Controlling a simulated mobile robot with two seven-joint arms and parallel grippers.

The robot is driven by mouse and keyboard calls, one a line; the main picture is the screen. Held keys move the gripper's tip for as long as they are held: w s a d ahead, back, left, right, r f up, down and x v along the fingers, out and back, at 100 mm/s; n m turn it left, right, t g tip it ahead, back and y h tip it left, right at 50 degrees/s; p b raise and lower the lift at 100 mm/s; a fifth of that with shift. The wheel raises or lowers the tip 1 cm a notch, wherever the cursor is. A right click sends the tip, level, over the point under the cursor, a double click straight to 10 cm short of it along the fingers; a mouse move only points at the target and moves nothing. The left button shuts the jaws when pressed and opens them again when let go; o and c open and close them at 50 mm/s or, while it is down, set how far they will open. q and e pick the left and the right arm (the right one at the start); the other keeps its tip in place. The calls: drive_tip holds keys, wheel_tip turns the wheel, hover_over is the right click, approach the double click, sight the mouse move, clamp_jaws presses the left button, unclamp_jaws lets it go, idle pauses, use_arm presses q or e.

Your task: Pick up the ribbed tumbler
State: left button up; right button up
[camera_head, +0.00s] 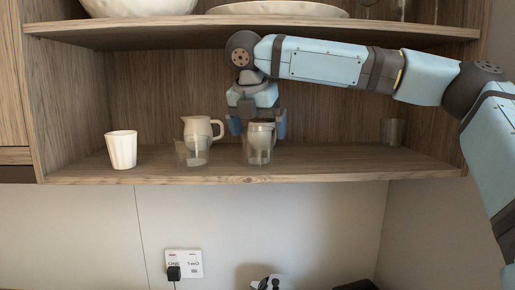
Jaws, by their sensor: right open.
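My right gripper (257,128) hangs down over the middle shelf, with its fingers apart on either side of a clear glass tumbler (259,150). The tumbler stands upright near the shelf's front edge. I cannot tell whether the fingers touch it, and ribs on it are too small to make out. Something pale shows through or behind it. A white tumbler (121,150) with faint vertical facets stands upright at the left of the shelf, well apart from the gripper. My left gripper is not in view.
A cream pitcher (203,129) stands left of the gripper, with a clear glass (190,153) in front. Another glass (392,132) stands at the right. The upper shelf (190,31) holds a white bowl (138,7) and plate (278,9). The lower shelf's right front (350,164) is clear.

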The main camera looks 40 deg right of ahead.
drive_tip(key=shift+p+x, duration=0.3)
drive_tip(key=shift+x, duration=0.8)
drive_tip(key=shift+f, duration=0.3)
drive_tip(key=c, duration=0.8)
drive_tip(key=shift+c, duration=0.4)
drive_tip(key=shift+r, duration=0.2)
